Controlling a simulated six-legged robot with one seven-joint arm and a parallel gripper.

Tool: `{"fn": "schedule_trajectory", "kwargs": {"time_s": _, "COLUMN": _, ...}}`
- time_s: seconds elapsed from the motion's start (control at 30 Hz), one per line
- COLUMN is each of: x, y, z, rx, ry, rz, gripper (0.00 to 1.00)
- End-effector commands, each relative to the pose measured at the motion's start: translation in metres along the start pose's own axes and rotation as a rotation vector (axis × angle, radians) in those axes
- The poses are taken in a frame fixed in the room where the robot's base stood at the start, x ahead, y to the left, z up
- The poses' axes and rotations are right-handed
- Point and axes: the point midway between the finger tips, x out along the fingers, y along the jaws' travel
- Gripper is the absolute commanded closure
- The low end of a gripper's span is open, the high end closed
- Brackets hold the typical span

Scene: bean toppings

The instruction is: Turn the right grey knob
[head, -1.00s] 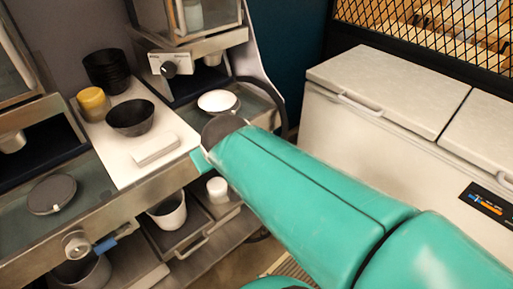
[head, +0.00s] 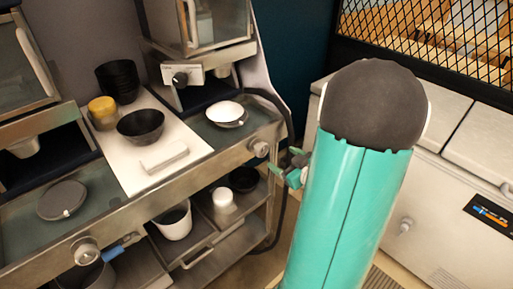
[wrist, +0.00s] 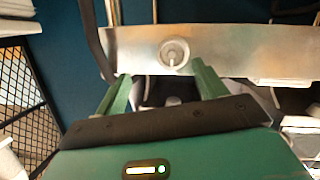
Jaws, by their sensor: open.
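The right grey knob (head: 260,148) is a round metal knob on the front steel edge of the counter, at its right end. In the wrist view the knob (wrist: 174,53) sits on the steel panel, a little above the fingertips and between them sideways. My gripper (head: 296,166) is just to the right of the knob in the head view, apart from it. In the wrist view my gripper (wrist: 161,71) has its two green fingers spread wide, with nothing held. The left grey knob (head: 85,250) is on the same edge, far left.
A black bowl (head: 141,125), yellow cup (head: 103,110) and white block (head: 164,157) are on the counter. A white bowl (head: 225,112) sits at the right. A blue handle (head: 122,244) sticks out near the left knob. A white freezer (head: 450,165) stands at the right.

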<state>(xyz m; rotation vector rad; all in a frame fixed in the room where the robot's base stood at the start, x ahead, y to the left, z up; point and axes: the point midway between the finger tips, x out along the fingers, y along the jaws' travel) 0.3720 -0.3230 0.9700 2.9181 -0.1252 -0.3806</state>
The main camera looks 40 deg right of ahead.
Motion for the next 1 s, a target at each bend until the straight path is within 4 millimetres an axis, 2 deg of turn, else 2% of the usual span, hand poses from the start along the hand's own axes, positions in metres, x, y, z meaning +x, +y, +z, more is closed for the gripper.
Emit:
{"fn": "schedule_trajectory", "kwargs": {"time_s": 0.03, "x": -0.012, "y": 0.002, "z": 0.015, "rx": 0.044, "ry": 0.040, "rz": -0.019, "gripper": 0.29}}
{"fn": "schedule_trajectory", "kwargs": {"time_s": 0.2, "x": -0.046, "y": -0.004, "z": 0.033, "rx": 0.155, "ry": 0.196, "rz": -0.089, "gripper": 0.29}}
{"fn": "schedule_trajectory", "kwargs": {"time_s": 0.3, "x": -0.057, "y": -0.006, "z": 0.035, "rx": 0.188, "ry": 0.246, "rz": -0.107, "gripper": 0.29}}
{"fn": "schedule_trajectory", "kwargs": {"time_s": 0.4, "x": -0.057, "y": -0.007, "z": 0.034, "rx": 0.196, "ry": 0.263, "rz": -0.114, "gripper": 0.29}}
{"fn": "schedule_trajectory", "kwargs": {"time_s": 0.57, "x": -0.040, "y": -0.009, "z": 0.029, "rx": 0.194, "ry": 0.264, "rz": -0.118, "gripper": 0.29}}
{"fn": "schedule_trajectory", "kwargs": {"time_s": 1.0, "x": 0.042, "y": -0.016, "z": 0.006, "rx": 0.193, "ry": 0.263, "rz": -0.117, "gripper": 0.29}}
